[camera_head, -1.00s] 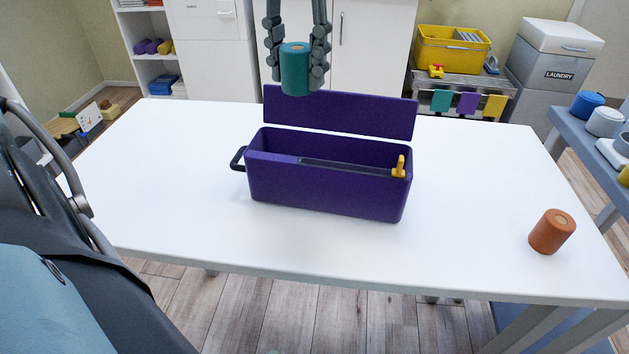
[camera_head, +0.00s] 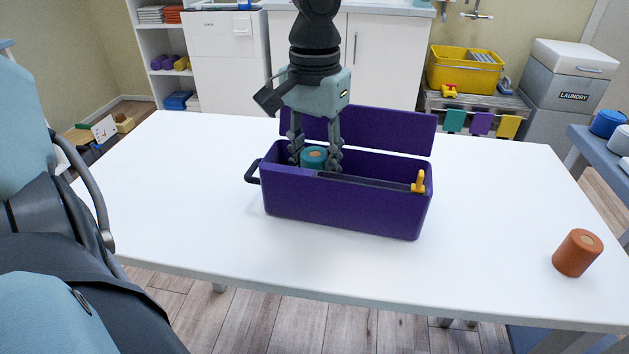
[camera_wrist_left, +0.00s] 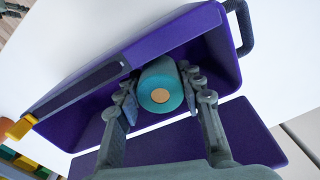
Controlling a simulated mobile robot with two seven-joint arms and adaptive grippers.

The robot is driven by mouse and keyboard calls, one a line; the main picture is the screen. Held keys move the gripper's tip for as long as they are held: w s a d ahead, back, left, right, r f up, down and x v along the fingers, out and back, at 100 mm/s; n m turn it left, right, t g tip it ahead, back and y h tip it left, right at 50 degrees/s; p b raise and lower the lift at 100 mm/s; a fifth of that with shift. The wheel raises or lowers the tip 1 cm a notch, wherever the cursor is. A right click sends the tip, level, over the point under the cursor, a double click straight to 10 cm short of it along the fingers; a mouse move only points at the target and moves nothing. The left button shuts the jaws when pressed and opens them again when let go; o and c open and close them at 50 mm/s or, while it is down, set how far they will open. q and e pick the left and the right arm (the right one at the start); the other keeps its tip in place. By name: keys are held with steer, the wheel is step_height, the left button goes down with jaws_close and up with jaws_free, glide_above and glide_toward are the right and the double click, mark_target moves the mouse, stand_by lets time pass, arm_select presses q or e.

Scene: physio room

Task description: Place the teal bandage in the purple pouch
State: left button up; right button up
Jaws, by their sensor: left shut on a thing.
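The purple pouch (camera_head: 345,212) is an open box-like case on the white table, its lid raised at the back. It also shows in the left wrist view (camera_wrist_left: 215,62). The teal bandage (camera_head: 314,156) is a roll with a tan core, at the left part of the pouch opening. Its lower part is hidden by the front wall. My left gripper (camera_head: 315,160) points down and is shut on the teal bandage, with fingers on both sides of it, as the left wrist view shows (camera_wrist_left: 160,88). My right gripper is not in view.
An orange roll (camera_head: 577,253) stands at the table's right. A dark strip with a yellow clip (camera_head: 419,182) runs along the pouch opening, and a dark handle (camera_head: 252,172) sticks out left. The white table (camera_head: 180,200) is otherwise clear.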

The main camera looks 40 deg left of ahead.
arm_select(q)
step_height(320, 180, down, 3)
steer(key=shift+r, duration=0.1)
steer(key=shift+f, duration=0.25)
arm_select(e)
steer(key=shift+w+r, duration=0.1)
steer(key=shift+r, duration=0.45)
arm_select(q)
steer(key=shift+f, duration=0.15)
steer(key=o, duration=1.1)
steer(key=shift+o, duration=0.2)
